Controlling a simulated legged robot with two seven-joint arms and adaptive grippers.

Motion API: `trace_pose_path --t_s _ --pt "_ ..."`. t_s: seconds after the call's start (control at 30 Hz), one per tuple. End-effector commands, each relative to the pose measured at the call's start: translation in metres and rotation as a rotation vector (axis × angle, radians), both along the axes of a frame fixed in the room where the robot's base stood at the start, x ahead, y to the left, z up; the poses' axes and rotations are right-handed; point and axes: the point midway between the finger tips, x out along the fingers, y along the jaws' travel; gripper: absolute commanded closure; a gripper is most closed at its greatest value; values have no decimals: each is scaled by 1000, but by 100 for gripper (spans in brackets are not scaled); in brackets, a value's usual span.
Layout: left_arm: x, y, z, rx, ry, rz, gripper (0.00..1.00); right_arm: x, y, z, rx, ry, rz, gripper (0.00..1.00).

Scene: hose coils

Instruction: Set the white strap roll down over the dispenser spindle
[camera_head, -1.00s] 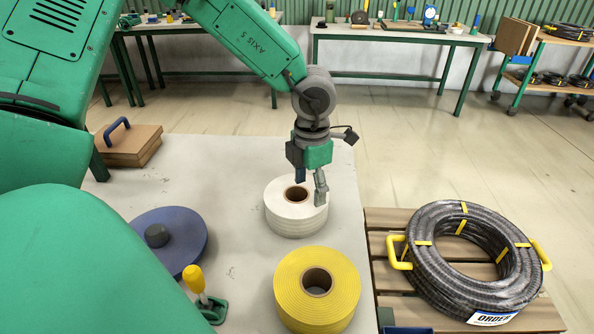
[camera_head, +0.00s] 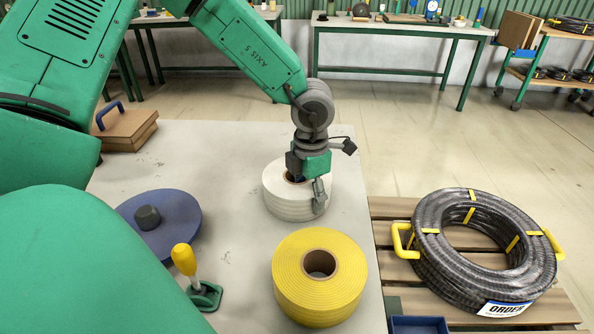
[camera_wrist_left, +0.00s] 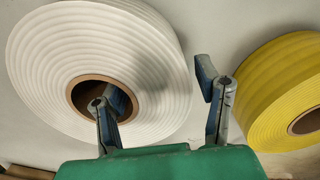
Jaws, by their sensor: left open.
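The white strap roll (camera_head: 287,201) lies flat on the grey table, its brown core facing up. It also shows in the wrist view (camera_wrist_left: 60,50). My left gripper (camera_head: 308,190) is open at the roll: one finger is at the core opening and seems to reach into it, the other is outside the roll's right front wall. In the wrist view the gripper (camera_wrist_left: 160,95) straddles the white wall between its fingers. The dispenser is a blue disc (camera_head: 182,222) with a short dark spindle (camera_head: 148,217), bare, to the left. My right gripper is out of view.
A yellow strap roll (camera_head: 318,300) stands just in front of the white one. A yellow-handled clamp (camera_head: 190,275) is beside the disc. A black hose coil (camera_head: 435,262) lies on a wooden pallet (camera_head: 383,210) at right.

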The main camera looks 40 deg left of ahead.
Motion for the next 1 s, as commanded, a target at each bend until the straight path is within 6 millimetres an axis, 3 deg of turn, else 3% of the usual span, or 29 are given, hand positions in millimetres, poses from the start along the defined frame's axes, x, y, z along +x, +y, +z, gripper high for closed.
trace_pose_path --t_s 1.0 --pt "-1 -2 0 0 0 0 42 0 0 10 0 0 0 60"
